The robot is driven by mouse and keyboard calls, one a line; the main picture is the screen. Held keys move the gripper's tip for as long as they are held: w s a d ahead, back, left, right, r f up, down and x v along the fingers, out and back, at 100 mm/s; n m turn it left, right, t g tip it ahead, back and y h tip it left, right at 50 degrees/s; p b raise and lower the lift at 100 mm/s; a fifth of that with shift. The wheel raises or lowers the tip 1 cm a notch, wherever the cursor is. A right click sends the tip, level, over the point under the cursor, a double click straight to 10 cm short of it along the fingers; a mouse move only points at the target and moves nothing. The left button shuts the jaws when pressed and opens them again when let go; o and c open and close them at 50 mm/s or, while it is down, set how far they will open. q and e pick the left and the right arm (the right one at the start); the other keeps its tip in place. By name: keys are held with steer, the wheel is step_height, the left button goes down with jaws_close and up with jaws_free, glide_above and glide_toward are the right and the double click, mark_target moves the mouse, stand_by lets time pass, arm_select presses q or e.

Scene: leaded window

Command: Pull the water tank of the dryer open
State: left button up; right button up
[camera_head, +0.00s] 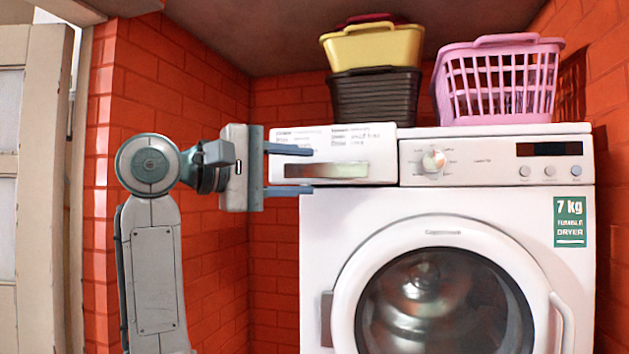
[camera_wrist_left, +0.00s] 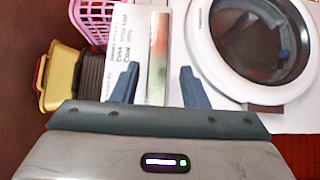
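The dryer (camera_head: 318,255) is white, with a round glass door. Its water tank (camera_head: 385,150) is the white, lettered drawer front at the upper left, with a shiny horizontal grip strip (camera_head: 345,171). The tank's left end reaches past the body's left edge; how far it stands out I cannot tell. My left gripper (camera_head: 312,171) is open at the tank's left end, one finger above the strip and one below. In the left wrist view the strip (camera_wrist_left: 158,60) runs between the spread fingers (camera_wrist_left: 160,86); contact cannot be told. My right gripper is out of view.
A pink basket (camera_head: 502,85) and a dark basket (camera_head: 375,97) with a yellow one (camera_head: 372,47) on it stand on top of the dryer. A control panel with a dial (camera_head: 433,160) lies right of the tank. Orange brick walls (camera_head: 165,75) enclose the left and right sides.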

arm_select(q)
steer(key=b+v, duration=0.2)
steer(key=v, duration=0.5)
steer(key=shift+w+a, duration=0.1)
steer(key=shift+f, duration=0.1)
